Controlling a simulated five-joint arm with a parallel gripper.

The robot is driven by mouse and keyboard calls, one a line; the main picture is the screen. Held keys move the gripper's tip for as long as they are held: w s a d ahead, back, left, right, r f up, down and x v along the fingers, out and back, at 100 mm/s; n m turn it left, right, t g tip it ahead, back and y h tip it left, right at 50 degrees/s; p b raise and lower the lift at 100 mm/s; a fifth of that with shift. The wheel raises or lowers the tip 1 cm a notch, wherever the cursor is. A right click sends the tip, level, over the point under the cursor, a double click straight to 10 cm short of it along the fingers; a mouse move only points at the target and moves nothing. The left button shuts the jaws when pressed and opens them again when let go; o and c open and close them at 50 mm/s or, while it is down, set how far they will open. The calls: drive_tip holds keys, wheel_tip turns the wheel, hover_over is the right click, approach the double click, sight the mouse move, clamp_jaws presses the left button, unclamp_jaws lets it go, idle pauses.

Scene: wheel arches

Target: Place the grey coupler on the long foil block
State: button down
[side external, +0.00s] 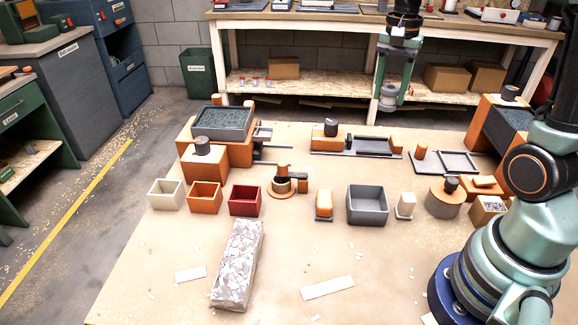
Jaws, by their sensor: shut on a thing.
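My gripper (391,98) is high at the upper right of centre, pointing down, with its green fingers shut on the grey coupler (388,92). The coupler is a small rounded grey piece, held well above the table, and the fingers hide part of it. The long foil block (238,262) lies on the table at the front left of centre, with a crinkled, mottled grey-and-white surface. Its top is bare. The gripper is far behind it and to its right in the picture, not touching it.
White, orange (205,196) and red (245,199) bins stand in a row behind the block. A grey bin (367,205) stands right of centre. Orange fixtures and trays fill the back of the table. Flat white strips (328,287) lie near the block. The front table is mostly clear.

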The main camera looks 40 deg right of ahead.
drive_tip(key=w+a+r+n, duration=0.1)
drive_tip(key=w+a+n, duration=0.3)
drive_tip(key=a, duration=0.5)
wheel_tip(320, 180, up, 3)
drive_tip(key=n, duration=1.1)
hover_over(239, 256)
wheel_tip(239, 256, down, 20)
drive_tip(key=shift+r, duration=0.1)
drive_tip(key=shift+c, duration=1.6)
unclamp_jaws()
